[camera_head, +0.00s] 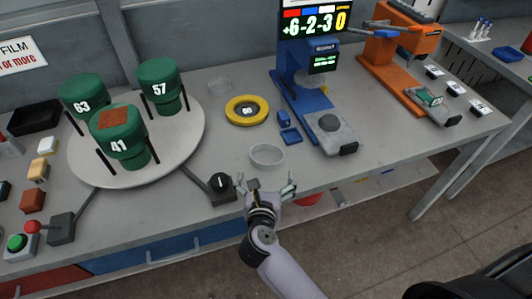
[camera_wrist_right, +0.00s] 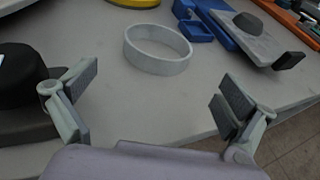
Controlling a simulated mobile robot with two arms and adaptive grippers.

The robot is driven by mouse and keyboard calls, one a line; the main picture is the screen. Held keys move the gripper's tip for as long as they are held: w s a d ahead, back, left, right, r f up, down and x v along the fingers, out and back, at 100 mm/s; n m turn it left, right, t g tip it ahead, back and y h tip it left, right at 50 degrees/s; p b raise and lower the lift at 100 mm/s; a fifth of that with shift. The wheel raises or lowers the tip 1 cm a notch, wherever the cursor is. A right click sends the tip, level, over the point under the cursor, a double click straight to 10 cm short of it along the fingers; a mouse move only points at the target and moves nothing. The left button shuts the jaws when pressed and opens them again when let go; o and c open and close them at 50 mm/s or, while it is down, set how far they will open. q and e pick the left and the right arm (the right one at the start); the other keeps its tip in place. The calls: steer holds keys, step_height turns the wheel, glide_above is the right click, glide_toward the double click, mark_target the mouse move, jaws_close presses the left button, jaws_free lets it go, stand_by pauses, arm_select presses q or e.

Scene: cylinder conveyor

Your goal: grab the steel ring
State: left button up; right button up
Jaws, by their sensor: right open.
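The steel ring (camera_head: 267,157) is a light grey, open hoop lying flat on the grey table, near its front edge. In the right wrist view the ring (camera_wrist_right: 157,63) lies beyond the fingertips, roughly centred between them. My right gripper (camera_head: 266,187) is open and empty, on the near side of the ring and apart from it. Its two spread fingers also show in the wrist view (camera_wrist_right: 155,95). My left gripper is not in view.
A black knob device (camera_head: 220,188) stands close left of my right gripper. A yellow ring (camera_head: 235,113) lies behind the steel ring. A blue machine (camera_head: 300,100) stands to its right. A round white platform (camera_head: 190,140) holds green numbered containers at left.

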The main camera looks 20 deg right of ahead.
mark_target(267, 159)
steer(key=x, duration=0.3)
steer(key=shift+w, duration=0.15)
steer(key=p+x, duration=0.2)
steer(key=x, duration=0.2)
steer(key=shift+w+d, duration=0.15)
steer(key=shift+w, duration=0.2)
steer(key=shift+w+d+f, duration=0.1)
steer(key=shift+w+f, duration=0.1)
steer(key=shift+w, duration=0.05)
steer(key=shift+c, duration=0.8)
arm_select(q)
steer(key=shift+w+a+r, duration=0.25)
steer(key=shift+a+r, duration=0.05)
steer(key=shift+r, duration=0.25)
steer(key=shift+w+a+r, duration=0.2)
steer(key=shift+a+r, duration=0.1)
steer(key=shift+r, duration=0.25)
arm_select(e)
steer(key=shift+r, duration=0.1)
steer(key=c, duration=1.1)
